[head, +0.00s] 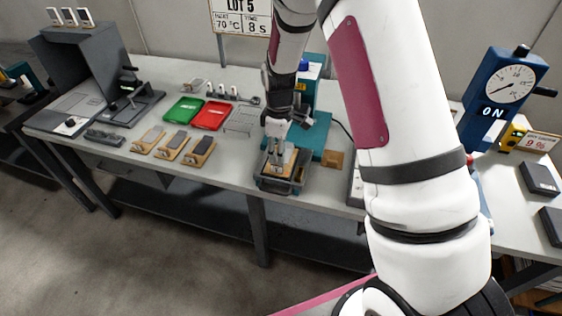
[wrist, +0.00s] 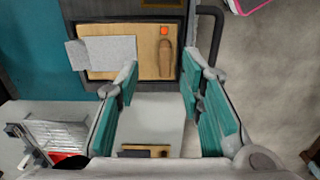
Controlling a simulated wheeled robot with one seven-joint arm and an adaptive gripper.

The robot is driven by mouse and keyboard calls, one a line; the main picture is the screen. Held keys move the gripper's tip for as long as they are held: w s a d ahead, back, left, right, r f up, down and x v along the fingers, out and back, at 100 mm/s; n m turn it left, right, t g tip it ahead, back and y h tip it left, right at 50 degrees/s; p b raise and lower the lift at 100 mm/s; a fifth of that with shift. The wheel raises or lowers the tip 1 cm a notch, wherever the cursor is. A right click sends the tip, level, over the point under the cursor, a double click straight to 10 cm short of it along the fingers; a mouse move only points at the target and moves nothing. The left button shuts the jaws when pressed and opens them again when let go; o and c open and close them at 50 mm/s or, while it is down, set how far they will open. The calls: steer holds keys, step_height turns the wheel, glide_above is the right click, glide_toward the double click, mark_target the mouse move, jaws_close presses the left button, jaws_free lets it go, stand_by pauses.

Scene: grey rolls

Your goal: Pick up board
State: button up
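A light wooden board (wrist: 152,66) with a grey sheet on it, a small orange-red square and a brown elongated piece lies in a dark tray (wrist: 143,19). In the head view the board (head: 290,157) is at the front edge of the table, partly hidden by my gripper (head: 277,146). In the wrist view my gripper (wrist: 160,82) is open, its teal-padded fingers apart with nothing held between them. The fingertips are at the board's near edge; I cannot tell whether they touch it.
Several similar small boards (head: 173,145) lie to the left on the table. Behind them are a green tray (head: 183,110) and a red tray (head: 209,116). A teal machine base (head: 312,135) stands right behind the board. A blue gauge (head: 503,93) stands at the right.

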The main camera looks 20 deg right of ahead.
steer(key=f, duration=0.2)
steer(key=a+f+p, duration=0.1)
steer(key=f, duration=0.1)
steer(key=shift+s+f, duration=0.15)
steer(key=shift+f, duration=0.6)
jaws_close()
